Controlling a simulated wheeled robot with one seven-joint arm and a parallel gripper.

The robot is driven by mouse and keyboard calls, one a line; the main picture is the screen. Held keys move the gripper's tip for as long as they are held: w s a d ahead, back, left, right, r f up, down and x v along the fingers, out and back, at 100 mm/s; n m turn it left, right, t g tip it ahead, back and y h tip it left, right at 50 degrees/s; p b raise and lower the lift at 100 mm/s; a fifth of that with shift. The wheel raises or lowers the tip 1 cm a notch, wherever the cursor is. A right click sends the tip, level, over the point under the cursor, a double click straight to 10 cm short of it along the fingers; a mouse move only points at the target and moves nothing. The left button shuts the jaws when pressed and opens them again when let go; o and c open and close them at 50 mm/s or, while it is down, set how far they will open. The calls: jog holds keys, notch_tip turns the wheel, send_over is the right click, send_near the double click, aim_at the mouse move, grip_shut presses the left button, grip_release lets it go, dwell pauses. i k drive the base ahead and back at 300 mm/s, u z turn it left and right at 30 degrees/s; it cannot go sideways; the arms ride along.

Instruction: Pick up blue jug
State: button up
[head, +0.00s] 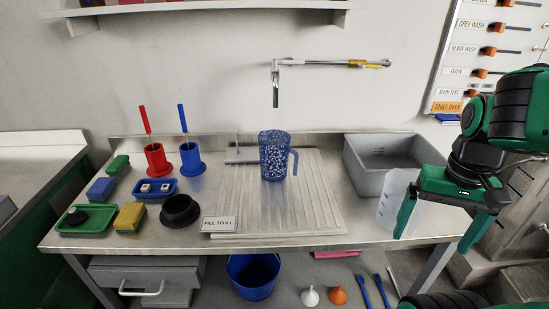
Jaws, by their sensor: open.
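The blue jug (273,157) is speckled blue and white and stands upright towards the back of the ribbed draining board. Its handle is on its right side. My gripper (432,237) is at the right of the head view, pointing down, with its two green fingers spread apart and nothing between them. It is well to the right of the jug and apart from it. A translucent white container (394,196) is just behind and left of its left finger, partly covered by it.
A grey basin (383,152) stands between the jug and my arm. A wall tap (275,85) hangs above the jug. A sign (219,225) lies at the board's front left. Left are red (158,160) and blue (189,160) holders and a black bowl (180,211). The board's front is clear.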

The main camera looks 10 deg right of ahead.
aim_at(279, 159)
jog(key=k, duration=1.05)
jog(key=u, duration=0.6)
jog(key=i, duration=1.45)
jog(key=z, duration=0.45)
